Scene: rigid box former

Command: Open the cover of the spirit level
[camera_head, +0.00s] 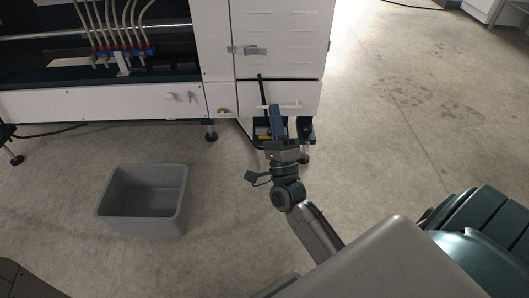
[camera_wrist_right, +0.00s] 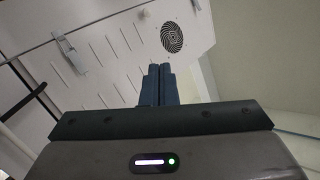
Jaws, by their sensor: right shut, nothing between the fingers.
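My right gripper (camera_head: 275,107) is in front of the lower white panel (camera_head: 247,98) of the machine, its blue fingers shut and empty. In the right wrist view the two fingertips (camera_wrist_right: 160,67) are together, with nothing between them. A white horizontal bar (camera_head: 291,105) on that panel shows beside the fingertips; I cannot tell whether they touch it. A dark recess with a yellow patch (camera_head: 262,131) lies below the panel, partly hidden by my gripper. I cannot make out the spirit level or its cover for certain. My left gripper is not in view.
The white machine cabinet (camera_head: 285,35) stands behind, with a metal latch (camera_head: 248,50) and, in the wrist view, a round vent (camera_wrist_right: 174,37). A grey open bin (camera_head: 146,226) stands on the floor at left. The floor at right is clear.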

